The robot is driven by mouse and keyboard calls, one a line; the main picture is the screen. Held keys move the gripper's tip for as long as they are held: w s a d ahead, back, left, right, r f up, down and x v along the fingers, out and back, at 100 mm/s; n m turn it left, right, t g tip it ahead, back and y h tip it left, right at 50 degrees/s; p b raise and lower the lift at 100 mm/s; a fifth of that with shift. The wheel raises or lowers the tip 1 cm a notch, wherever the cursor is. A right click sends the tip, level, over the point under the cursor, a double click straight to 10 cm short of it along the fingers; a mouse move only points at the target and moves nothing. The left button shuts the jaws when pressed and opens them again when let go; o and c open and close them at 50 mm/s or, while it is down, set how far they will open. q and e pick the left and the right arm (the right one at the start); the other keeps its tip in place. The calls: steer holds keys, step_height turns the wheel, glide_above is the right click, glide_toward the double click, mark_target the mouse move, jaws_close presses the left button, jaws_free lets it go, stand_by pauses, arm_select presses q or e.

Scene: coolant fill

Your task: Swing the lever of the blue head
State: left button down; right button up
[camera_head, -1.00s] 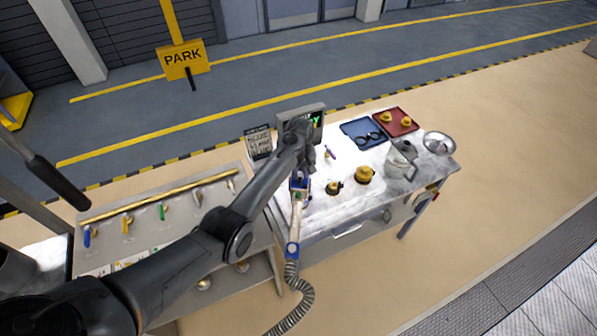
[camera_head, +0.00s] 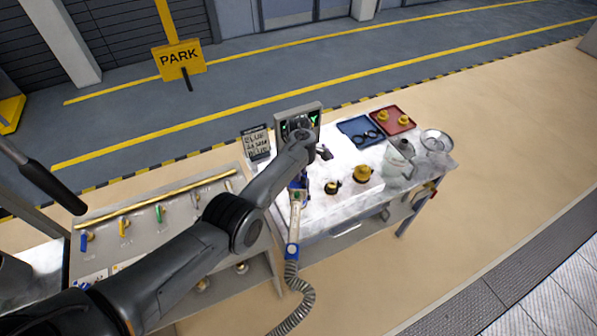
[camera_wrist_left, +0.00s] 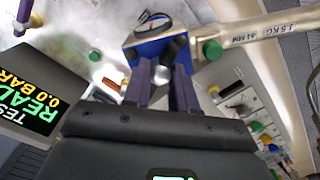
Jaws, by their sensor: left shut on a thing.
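The blue head (camera_head: 297,183) is on the end of a pale handle (camera_head: 295,225) at the bench's left end, partly behind my left arm. In the left wrist view the blue head (camera_wrist_left: 148,47) has a round gauge, and its dark lever (camera_wrist_left: 172,48) has a silver end. My left gripper (camera_wrist_left: 160,75) has its purple fingers close together at that lever, shut on it. The fingertip contact is partly hidden. The pale handle (camera_wrist_left: 255,33) runs off to the right with printed marks. My right gripper is in neither view.
A test screen (camera_wrist_left: 42,95) reads READY and 0.0 BAR. A sign (camera_head: 257,145) stands beside it. The bench holds yellow fittings (camera_head: 362,173), a blue tray (camera_head: 345,126), a red tray (camera_head: 408,129) and a grey can (camera_head: 398,165). A hose (camera_head: 300,300) hangs in front.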

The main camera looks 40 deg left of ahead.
arm_select(q)
steer(key=n+b, duration=0.1)
steer(key=n, duration=0.3)
steer(key=shift+n+b, duration=0.5)
steer(key=shift+n, duration=0.4)
steer(key=c, duration=0.9)
jaws_free()
steer(key=shift+r, duration=0.1)
step_height(320, 180, up, 11)
steer(key=p, duration=0.1)
steer(key=shift+p, duration=0.4)
